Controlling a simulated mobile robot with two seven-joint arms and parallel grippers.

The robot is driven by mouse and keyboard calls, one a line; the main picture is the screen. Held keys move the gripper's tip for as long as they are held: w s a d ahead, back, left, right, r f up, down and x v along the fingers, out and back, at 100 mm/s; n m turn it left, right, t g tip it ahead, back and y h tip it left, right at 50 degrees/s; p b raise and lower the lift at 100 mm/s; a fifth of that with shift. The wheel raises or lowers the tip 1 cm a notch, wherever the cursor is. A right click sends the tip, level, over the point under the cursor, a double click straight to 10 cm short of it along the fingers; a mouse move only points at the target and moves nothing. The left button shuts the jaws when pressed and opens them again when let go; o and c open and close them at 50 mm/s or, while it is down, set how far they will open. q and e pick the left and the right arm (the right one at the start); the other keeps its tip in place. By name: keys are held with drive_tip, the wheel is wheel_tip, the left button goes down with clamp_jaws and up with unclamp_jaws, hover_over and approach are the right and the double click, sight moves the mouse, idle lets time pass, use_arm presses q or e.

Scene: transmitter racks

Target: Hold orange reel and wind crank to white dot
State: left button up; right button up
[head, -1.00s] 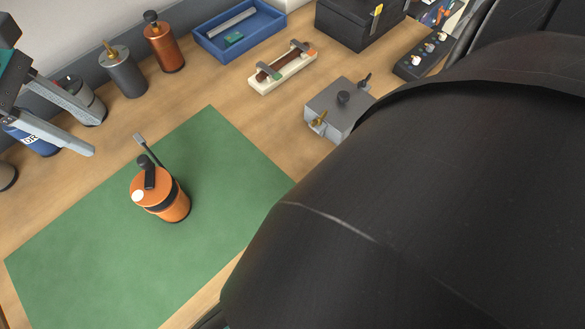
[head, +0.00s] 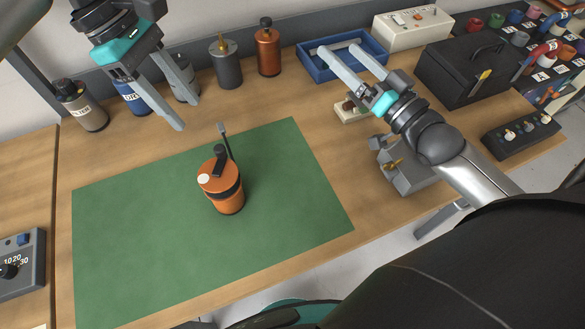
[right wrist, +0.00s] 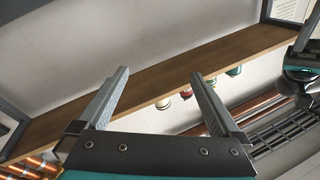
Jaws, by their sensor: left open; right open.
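The orange reel (head: 228,202) stands upright on the green mat (head: 130,250) in the head view. It has a dark band, a black crank (head: 218,160) with a knob on top, and a grey strip rising behind it. The white dot (head: 203,179) is on the left of its top face, and the crank points away from it. My left gripper (head: 182,112) is open and empty, above and to the left of the reel. My right gripper (head: 337,50) is open and empty, in front of the blue tray; its fingers also show in the right wrist view (right wrist: 160,75).
Several canisters (head: 226,62) line the back of the bench. The blue tray (head: 312,66), a black case (head: 470,70) and a grey box (head: 405,178) are at the right. A dial box (head: 20,265) is at the left. The mat around the reel is clear.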

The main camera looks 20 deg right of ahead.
drive_tip(key=s+a+f+n+g+y, duration=0.2)
drive_tip(key=a+n, duration=0.1)
drive_tip(key=a, duration=0.2)
drive_tip(key=s+a+f+n+g+y, duration=0.1)
drive_tip(key=s+a+f+n+g, duration=0.1)
drive_tip(key=a, duration=0.2)
drive_tip(key=n+g+y, duration=0.1)
drive_tip(key=n+g, duration=0.4)
drive_tip(key=g, duration=0.1)
approach(222, 187)
drive_tip(key=d+f, duration=0.3)
drive_tip(key=f, duration=0.1)
drive_tip(key=shift+t+y, duration=0.3)
drive_tip(key=x, duration=1.4)
drive_tip(key=shift+w+a+f, duration=0.15)
drive_tip(key=shift+a+f, duration=0.05)
drive_tip(key=shift+f, duration=0.15)
drive_tip(key=shift+r, duration=0.1)
clamp_jaws()
